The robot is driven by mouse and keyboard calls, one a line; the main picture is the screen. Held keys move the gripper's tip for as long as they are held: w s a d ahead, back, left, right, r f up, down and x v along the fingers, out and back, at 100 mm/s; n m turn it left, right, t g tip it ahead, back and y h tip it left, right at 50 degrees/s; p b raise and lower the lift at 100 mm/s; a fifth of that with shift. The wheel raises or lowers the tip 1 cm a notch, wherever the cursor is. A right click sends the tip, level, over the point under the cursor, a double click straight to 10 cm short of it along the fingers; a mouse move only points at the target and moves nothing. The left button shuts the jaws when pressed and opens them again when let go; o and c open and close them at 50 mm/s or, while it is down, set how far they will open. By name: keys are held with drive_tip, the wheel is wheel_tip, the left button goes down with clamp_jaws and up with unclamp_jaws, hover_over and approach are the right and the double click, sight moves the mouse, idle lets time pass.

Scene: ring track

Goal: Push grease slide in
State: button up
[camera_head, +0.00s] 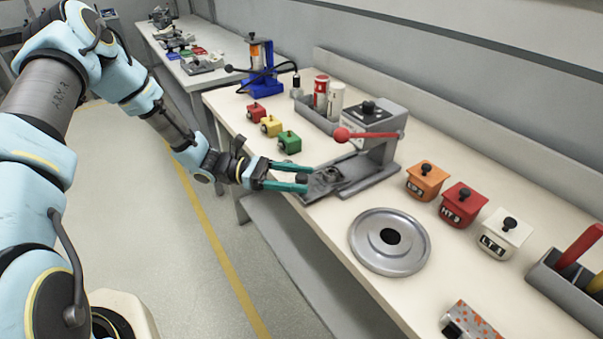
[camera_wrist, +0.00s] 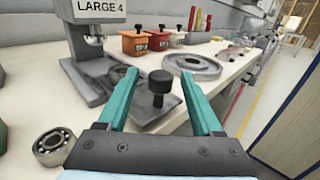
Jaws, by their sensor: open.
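The grease slide (camera_head: 340,187) is a flat grey plate extending from the foot of a grey press (camera_head: 372,135) with a red-balled lever, toward the table's front edge. In the wrist view the slide (camera_wrist: 152,108) carries an upright black knob (camera_wrist: 160,82). My gripper (camera_head: 307,179) is open at the slide's front end. In the wrist view its teal fingers (camera_wrist: 160,75) stand on either side of the knob, with visible gaps. Whether they touch the slide cannot be told. The press (camera_wrist: 95,50) is labelled "LARGE 4" there.
A metal disc (camera_head: 390,241) lies right of the press. Orange (camera_head: 427,181), red (camera_head: 462,204) and white (camera_head: 503,233) lidded boxes stand behind it. Small red, yellow and green (camera_head: 289,141) boxes stand left. A bearing ring (camera_wrist: 55,147) lies close to my gripper's left side in the wrist view.

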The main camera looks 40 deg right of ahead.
drive_tip(key=shift+s+d, duration=0.3)
drive_tip(key=shift+s, duration=0.05)
drive_tip(key=shift+c, duration=0.2)
clamp_jaws()
idle(1.0)
